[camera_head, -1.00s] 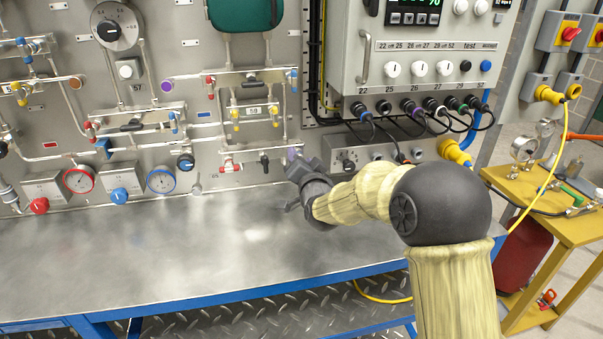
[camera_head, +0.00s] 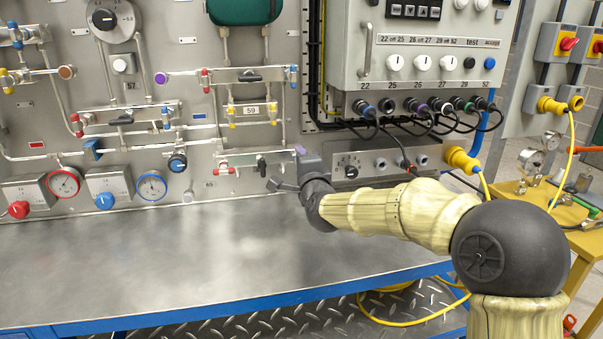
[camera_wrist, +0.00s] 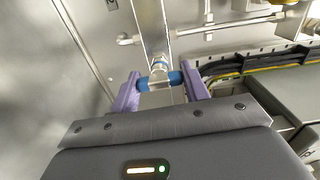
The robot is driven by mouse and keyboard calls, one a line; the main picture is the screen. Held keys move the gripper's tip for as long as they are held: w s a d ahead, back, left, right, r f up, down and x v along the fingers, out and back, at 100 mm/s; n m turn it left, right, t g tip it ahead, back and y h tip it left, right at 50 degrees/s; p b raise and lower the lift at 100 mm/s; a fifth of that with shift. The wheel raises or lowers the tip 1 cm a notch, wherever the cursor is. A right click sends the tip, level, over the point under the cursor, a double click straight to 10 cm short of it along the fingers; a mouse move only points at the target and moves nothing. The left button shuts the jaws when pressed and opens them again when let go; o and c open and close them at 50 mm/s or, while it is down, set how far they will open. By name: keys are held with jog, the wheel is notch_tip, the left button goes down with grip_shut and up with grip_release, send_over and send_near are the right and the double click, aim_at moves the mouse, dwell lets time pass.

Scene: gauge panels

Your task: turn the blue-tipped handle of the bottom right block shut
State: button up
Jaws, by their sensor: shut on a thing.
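The blue-tipped handle (camera_wrist: 176,78) shows in the wrist view as a short crossbar with a blue end on each side of a metal valve stem. The purple fingers of my gripper (camera_wrist: 161,82) stand on either side of it, shut on the two blue ends. In the head view my gripper (camera_head: 300,158) is at the right end of the bottom right block (camera_head: 240,163), close to the panel. It hides the blue-tipped handle there. The block's red-tipped handle (camera_head: 222,169) and black lever (camera_head: 262,166) stay in sight to the left.
The bare metal bench top (camera_head: 180,250) lies below the panel. A control box (camera_head: 420,45) with plugs and hanging cables (camera_head: 400,135) is above and right of my gripper. A low grey box (camera_head: 375,160) sits just right of it. Dials and more valve blocks fill the left.

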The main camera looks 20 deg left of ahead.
jog(key=shift+m, duration=0.4)
jog(key=o, duration=1)
jog(key=shift+s+d, duration=0.1)
jog(key=b+v, duration=0.1)
jog(key=v, duration=1.6)
jog(key=shift+s+b, duration=0.1)
jog(key=shift+b, duration=0.2)
